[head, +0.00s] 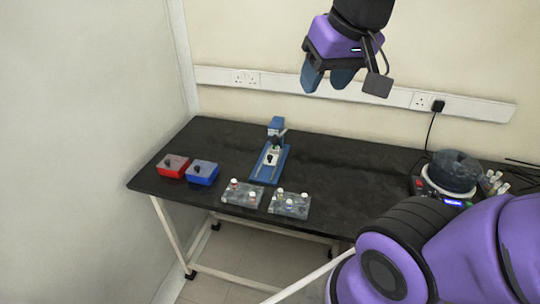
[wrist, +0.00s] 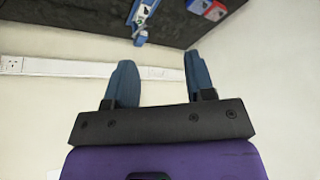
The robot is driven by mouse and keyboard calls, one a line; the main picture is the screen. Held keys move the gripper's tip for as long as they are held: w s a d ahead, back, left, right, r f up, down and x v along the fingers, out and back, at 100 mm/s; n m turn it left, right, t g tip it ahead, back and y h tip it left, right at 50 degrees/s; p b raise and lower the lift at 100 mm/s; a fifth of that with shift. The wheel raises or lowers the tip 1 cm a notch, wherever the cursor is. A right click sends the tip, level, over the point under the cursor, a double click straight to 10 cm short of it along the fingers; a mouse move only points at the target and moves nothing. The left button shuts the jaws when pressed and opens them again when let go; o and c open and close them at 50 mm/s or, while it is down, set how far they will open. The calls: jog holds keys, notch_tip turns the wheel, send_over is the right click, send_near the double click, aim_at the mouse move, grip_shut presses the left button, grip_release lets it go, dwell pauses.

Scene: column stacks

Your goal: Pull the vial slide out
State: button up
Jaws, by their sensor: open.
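The blue device with a slide (head: 270,160) stands near the middle of the black table in the head view. It has a long blue base, an upright blue head and a pale piece with a dark knob. I cannot make out a vial on it. It also shows at the top of the wrist view (wrist: 141,18). My gripper (head: 327,80) is raised high above the table's back edge, well apart from the device. Its two blue fingers (wrist: 162,82) are spread and empty in the wrist view.
A red box (head: 173,166) and a blue box (head: 202,173) sit at the table's left. Two grey racks (head: 243,194) (head: 289,205) with coloured caps stand at the front edge. A round dark machine (head: 453,172) with vials beside it is at the right. The table (head: 345,165) between is clear.

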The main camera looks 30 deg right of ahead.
jog(key=w+d+f+m+g, duration=0.1)
jog(key=w+m, duration=0.1)
jog(key=w, duration=0.4)
jog(key=w+d+f+m, duration=0.1)
jog(key=w+f+m, duration=0.15)
jog(key=w, duration=0.35)
jog(key=m+g+h, duration=0.4)
jog(key=m+h, duration=0.1)
jog(key=m, duration=0.7)
send_over(270, 156)
jog(key=a, duration=0.4)
notch_tip(270, 156, down, 33)
jog(key=x, duration=1)
jog(key=shift+w+a+f, duration=0.2)
jog(key=shift+a+f, duration=0.05)
jog(key=shift+f, duration=0.15)
jog(key=shift+c, duration=0.5)
